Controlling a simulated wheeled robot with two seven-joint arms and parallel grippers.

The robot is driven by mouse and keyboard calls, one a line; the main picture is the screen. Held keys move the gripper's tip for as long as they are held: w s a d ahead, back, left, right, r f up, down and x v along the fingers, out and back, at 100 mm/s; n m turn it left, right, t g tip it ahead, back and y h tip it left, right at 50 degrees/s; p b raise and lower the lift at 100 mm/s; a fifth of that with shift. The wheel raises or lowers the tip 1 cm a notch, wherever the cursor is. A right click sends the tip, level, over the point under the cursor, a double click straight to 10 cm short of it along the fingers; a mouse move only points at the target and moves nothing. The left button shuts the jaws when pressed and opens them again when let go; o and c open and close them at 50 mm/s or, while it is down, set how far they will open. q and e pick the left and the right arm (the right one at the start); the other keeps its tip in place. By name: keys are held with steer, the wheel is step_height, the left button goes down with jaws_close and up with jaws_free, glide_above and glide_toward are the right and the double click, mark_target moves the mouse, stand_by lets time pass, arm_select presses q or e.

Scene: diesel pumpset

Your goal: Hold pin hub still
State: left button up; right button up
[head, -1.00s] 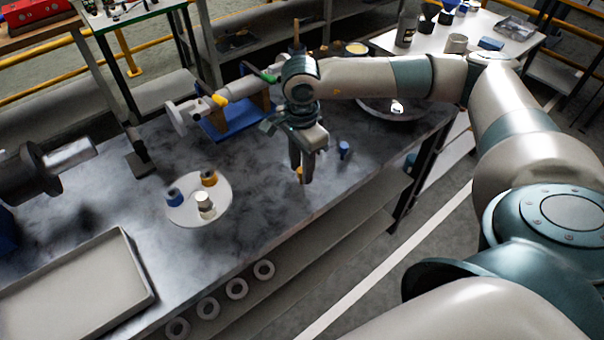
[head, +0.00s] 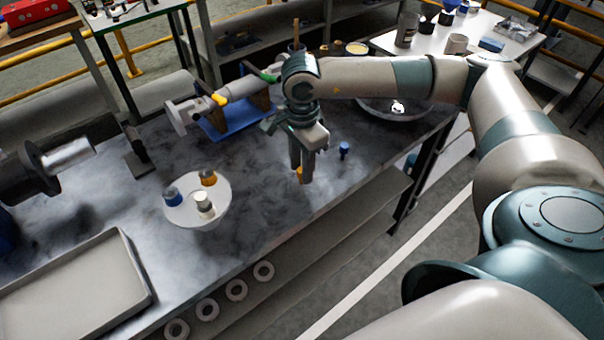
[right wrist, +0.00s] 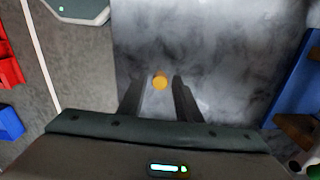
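A white round disc (head: 218,208), likely the pin hub, stands on the dark worktop left of my right gripper. It carries a blue peg (head: 172,197), an orange peg (head: 208,178) and a pale peg (head: 204,204). My right gripper (head: 302,178) points down over the worktop, apart from the disc. Its fingers are apart in the right wrist view (right wrist: 158,90). A small orange piece (right wrist: 160,82) shows between and beyond the fingertips; contact cannot be told. My left gripper is not in view.
A small blue piece (head: 344,149) stands right of my right gripper. A grey tray (head: 150,296) lies at the front left. A blue stand (head: 222,128) with a shaft is behind. Several rings (head: 236,290) lie on the lower shelf. The worktop between disc and gripper is clear.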

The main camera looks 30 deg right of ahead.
mark_target(301, 170)
steer(key=shift+s+d+b, duration=0.1)
steer(key=shift+s+b, duration=0.05)
steer(key=shift+b, duration=0.3)
stand_by(0.3)
steer(key=shift+f, duration=0.1)
steer(key=shift+c, duration=0.7)
jaws_close()
steer(key=shift+r+p, duration=0.5)
steer(key=shift+r, duration=1.35)
